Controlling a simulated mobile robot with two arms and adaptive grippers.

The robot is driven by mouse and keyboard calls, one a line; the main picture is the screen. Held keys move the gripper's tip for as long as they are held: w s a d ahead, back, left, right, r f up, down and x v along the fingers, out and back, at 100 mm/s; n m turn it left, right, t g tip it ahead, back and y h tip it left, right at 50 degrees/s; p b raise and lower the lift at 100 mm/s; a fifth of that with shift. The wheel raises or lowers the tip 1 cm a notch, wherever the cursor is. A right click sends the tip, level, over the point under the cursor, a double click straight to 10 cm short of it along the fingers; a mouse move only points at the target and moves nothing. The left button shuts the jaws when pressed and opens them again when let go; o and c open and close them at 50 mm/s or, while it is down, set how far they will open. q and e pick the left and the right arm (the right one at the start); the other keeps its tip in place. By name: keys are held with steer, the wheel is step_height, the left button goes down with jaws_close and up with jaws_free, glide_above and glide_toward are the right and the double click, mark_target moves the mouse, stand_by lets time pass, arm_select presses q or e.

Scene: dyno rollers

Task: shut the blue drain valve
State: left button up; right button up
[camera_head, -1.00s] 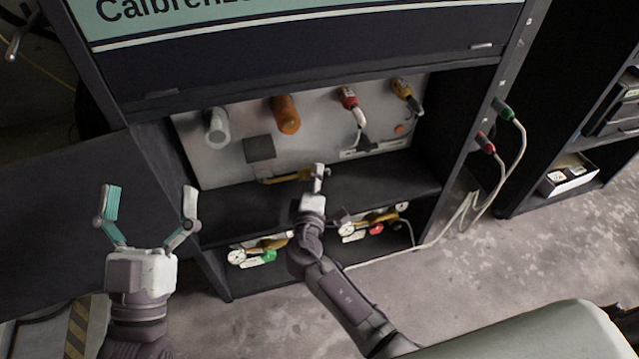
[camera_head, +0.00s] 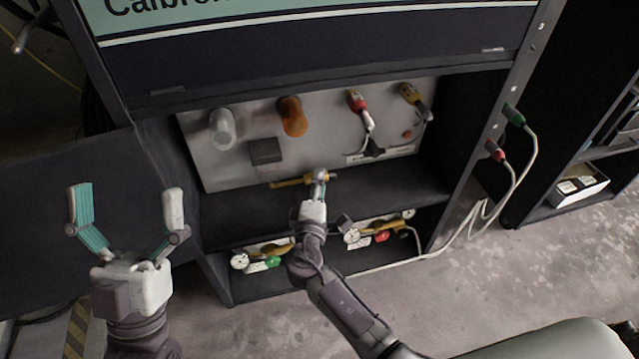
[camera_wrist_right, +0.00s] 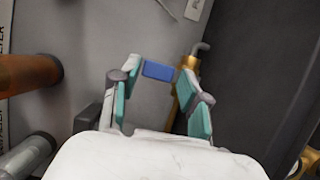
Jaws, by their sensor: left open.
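The blue handle (camera_wrist_right: 158,70) of the drain valve shows in the right wrist view, in front of the grey panel, beside a brass valve body (camera_wrist_right: 187,90). My right gripper (camera_wrist_right: 161,76) has its two fingertips on either side of the blue handle. The gaps are too small to tell whether they touch it. In the head view my right gripper (camera_head: 320,180) is at the brass pipe (camera_head: 290,182) low on the panel and hides most of the handle. My left gripper (camera_head: 127,195) is open and empty, left of the cabinet opening.
The grey panel (camera_head: 225,165) carries grey and orange cylinders and red and yellow connectors above the valve. Brass gauge assemblies (camera_head: 265,257) stand on the lower shelf. A dark door (camera_head: 35,190) is behind my left gripper. Pale cables (camera_head: 485,210) hang at right.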

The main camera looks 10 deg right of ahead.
steer(key=shift+o, duration=0.8)
steer(key=v, duration=1.2)
